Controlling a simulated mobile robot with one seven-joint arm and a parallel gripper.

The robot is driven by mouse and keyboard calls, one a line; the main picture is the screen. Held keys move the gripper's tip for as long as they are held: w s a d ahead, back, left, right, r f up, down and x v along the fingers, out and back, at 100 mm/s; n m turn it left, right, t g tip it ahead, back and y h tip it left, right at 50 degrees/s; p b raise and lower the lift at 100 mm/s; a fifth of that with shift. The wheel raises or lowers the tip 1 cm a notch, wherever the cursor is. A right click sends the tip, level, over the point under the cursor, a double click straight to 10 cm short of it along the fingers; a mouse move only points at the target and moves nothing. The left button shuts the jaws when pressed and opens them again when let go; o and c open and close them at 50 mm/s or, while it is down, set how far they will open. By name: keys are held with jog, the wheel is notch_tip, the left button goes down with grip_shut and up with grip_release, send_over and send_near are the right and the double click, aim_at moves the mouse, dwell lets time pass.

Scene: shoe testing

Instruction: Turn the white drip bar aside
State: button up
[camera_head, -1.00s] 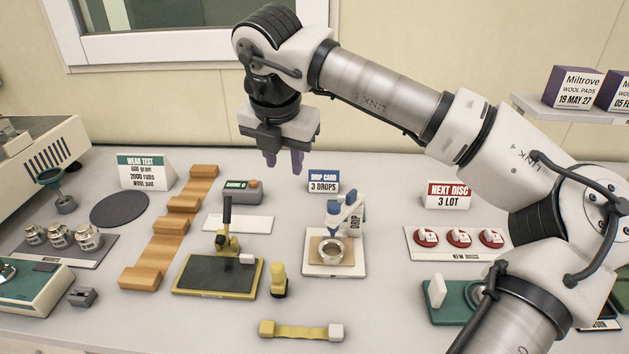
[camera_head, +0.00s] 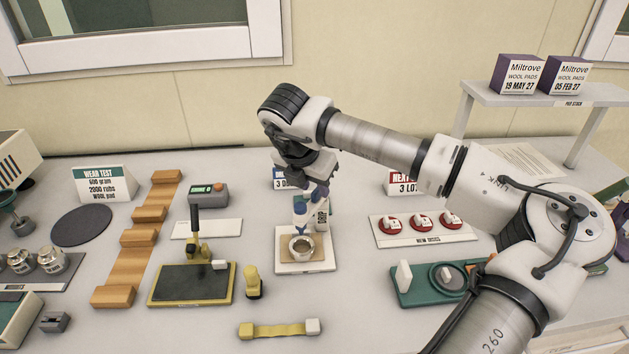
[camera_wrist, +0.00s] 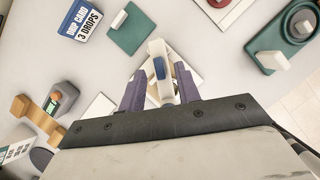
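The white drip bar (camera_wrist: 166,90), with a blue patch, shows in the wrist view between the two purple fingers of my gripper (camera_wrist: 160,88). The fingers are apart, with a visible gap on the left of the bar. In the head view my gripper (camera_head: 311,192) is low over the drip stand and partly covers the bar (camera_head: 300,217). A small ring-shaped cup (camera_head: 301,246) sits on a tan pad on the white stand base (camera_head: 289,268) below. How deep the fingers reach around the bar cannot be told.
The DRIP CARD sign (camera_wrist: 81,22) stands close behind my gripper. A grey device (camera_head: 209,194) and a black-topped yellow-edged plate (camera_head: 192,284) are to the left. A tray of red discs (camera_head: 423,232) and a green fixture (camera_head: 414,293) are to the right.

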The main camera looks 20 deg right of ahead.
jog(key=shift+x, duration=0.85)
jog(key=shift+c, duration=0.4)
grip_shut()
